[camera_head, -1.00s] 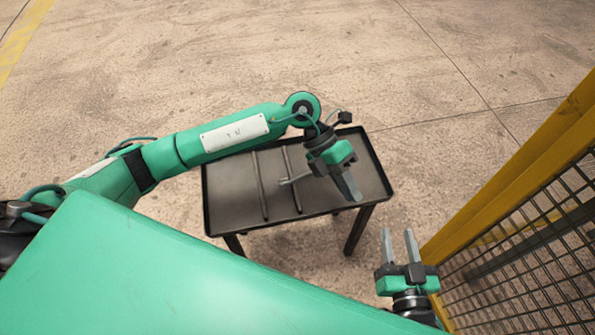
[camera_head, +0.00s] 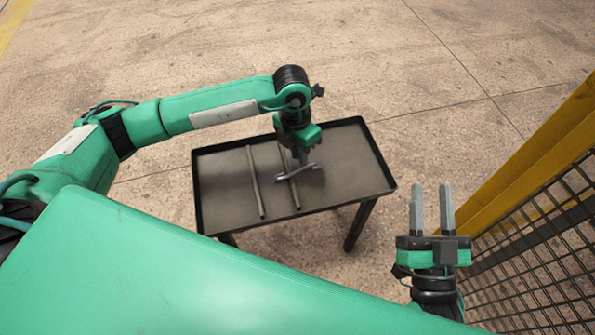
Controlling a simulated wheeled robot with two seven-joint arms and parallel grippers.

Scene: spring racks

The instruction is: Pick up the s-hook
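The s-hook (camera_head: 312,167) is a thin grey metal piece on the dark tray table (camera_head: 345,185), lying across the right one of two rods. My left gripper (camera_head: 301,162) points down right over the hook's middle and hides part of it. Its fingertips overlap the hook in this view; I cannot tell whether they touch it or how wide they are apart. My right gripper (camera_head: 432,190) is open and empty, fingers up, beside the table's lower right, away from the hook.
Two thin rods lie on the table, a left one (camera_head: 255,182) and a right one (camera_head: 294,190). The table has a raised dark rim. A yellow post with black mesh fence (camera_head: 530,235) stands close to my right gripper. The table's right half is bare.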

